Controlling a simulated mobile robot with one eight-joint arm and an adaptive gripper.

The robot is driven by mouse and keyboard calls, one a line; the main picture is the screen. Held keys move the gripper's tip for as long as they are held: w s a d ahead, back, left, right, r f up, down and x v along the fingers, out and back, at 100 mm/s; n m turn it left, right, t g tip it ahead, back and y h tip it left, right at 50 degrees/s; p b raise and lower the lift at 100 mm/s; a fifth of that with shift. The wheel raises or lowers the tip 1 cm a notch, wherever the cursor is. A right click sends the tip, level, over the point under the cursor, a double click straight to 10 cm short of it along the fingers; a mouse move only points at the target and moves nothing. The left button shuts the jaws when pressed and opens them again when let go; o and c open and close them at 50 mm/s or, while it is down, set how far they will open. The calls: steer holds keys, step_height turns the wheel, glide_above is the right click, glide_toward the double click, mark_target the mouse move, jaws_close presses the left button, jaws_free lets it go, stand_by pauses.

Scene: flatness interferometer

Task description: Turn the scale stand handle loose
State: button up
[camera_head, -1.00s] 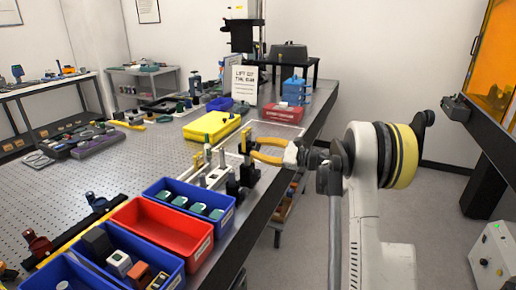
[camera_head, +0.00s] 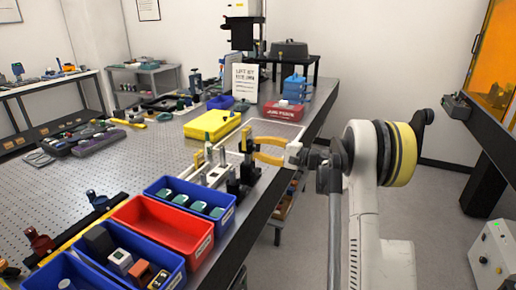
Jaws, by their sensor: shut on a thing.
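The scale stand appears to be the upright post with a brass-coloured part (camera_head: 245,145) near the table's right edge, on a dark base (camera_head: 247,172). My gripper (camera_head: 256,149) has orange curved fingers and reaches in from the right at the height of the brass-coloured part. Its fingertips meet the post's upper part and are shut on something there. The handle itself is too small to make out and is probably hidden between the fingers.
Other small posts (camera_head: 209,152) stand just left of the stand. A blue bin (camera_head: 160,190) and a red bin (camera_head: 160,228) sit in front, and a yellow tray (camera_head: 212,124) lies behind. The perforated table (camera_head: 120,165) is clear at middle left. Floor is open at right.

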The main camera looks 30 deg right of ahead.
steer(key=shift+n, duration=0.6)
steer(key=o, duration=1.2)
steer(key=v, duration=1.2)
steer(key=shift+a, duration=0.1)
